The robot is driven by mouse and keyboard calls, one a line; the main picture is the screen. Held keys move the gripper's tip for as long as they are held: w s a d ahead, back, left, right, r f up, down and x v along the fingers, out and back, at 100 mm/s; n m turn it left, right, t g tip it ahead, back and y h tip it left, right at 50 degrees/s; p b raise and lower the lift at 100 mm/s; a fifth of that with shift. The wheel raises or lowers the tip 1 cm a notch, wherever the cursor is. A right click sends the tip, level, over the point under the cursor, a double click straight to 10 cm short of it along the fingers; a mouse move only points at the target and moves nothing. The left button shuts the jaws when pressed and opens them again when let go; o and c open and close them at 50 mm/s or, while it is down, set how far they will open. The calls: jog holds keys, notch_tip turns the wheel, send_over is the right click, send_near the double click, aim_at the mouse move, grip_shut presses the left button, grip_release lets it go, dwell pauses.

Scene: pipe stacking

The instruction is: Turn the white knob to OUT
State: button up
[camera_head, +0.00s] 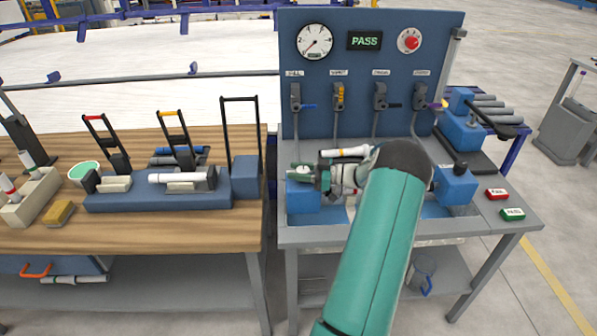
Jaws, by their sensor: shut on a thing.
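My gripper (312,174) is at the left end of the test bench's trough, reaching in from the right. It is shut on what looks like the white knob (302,167), a small pale piece on top of the left blue clamp block (303,196). The fingers hide part of the knob, and its marking is too small to read. My green forearm covers the middle of the trough.
The blue panel (440,60) carries a gauge (315,41), a PASS display (365,41), a red knob (409,41) and several valves. A right clamp block (455,188) has a black knob (460,169). A white pipe (345,152) lies just behind my gripper.

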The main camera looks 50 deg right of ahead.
jog(key=o, duration=1)
jog(key=shift+c, duration=0.2)
jog(key=shift+s, duration=0.1)
jog(key=v, duration=1.3)
jog(key=shift+s+d, duration=0.2)
jog(key=shift+s, duration=0.05)
